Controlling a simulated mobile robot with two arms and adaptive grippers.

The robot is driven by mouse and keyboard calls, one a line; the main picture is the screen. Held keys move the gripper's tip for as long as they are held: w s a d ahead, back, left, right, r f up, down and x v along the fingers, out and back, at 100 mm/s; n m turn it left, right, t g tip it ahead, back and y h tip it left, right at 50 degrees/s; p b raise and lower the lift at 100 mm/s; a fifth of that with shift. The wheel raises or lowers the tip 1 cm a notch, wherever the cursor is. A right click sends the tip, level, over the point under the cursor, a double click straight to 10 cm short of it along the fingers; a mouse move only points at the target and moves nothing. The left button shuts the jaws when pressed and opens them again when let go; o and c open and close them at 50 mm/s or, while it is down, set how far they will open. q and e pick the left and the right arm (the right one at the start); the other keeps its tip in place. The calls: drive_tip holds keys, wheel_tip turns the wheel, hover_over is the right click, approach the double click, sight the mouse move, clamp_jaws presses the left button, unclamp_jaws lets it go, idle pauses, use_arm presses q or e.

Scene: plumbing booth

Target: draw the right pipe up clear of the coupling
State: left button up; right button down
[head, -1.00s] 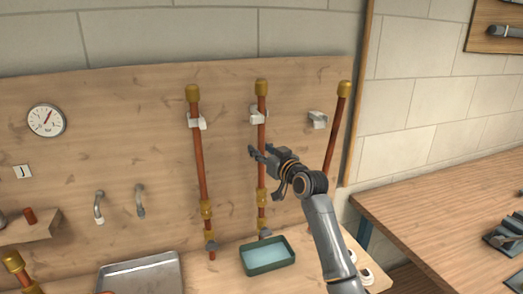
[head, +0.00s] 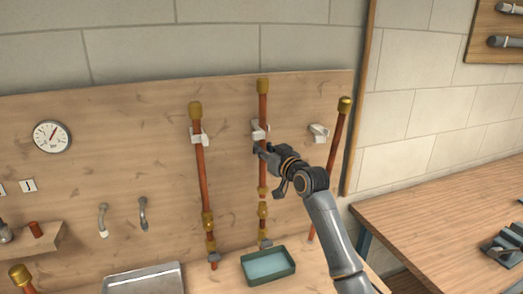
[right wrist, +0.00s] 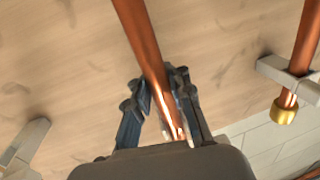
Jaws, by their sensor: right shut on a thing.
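The right pipe (head: 263,110) is copper with a brass cap and stands upright in the middle of the board. My right gripper (head: 260,148) is shut on it just below its white clip. In the right wrist view the two dark fingers (right wrist: 160,105) stand on either side of the copper pipe (right wrist: 145,45). The pipe's brass lower end (head: 262,191) is above the brass coupling (head: 262,210), and a small gap shows between them. The coupling stays low on the board. My left gripper is not in view.
The left pipe (head: 202,175) stands in its clip, close by. Another copper pipe (head: 334,165) leans at the right, near an empty clip (head: 319,131). A green tray (head: 283,275) sits below the coupling. A wooden workbench (head: 440,215) stands at the right.

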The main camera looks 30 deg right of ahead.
drive_tip(key=shift+r, duration=0.25)
drive_tip(key=c, duration=1.5)
unclamp_jaws()
drive_tip(key=o, duration=0.3)
drive_tip(key=shift+s+r, duration=0.1)
drive_tip(key=shift+s, duration=0.3)
drive_tip(key=shift+s+f, duration=0.2)
drive_tip(key=s, duration=1.1)
drive_tip(key=shift+s+a+r, duration=0.15)
drive_tip(key=shift+s+a, duration=0.05)
drive_tip(key=shift+s, duration=0.1)
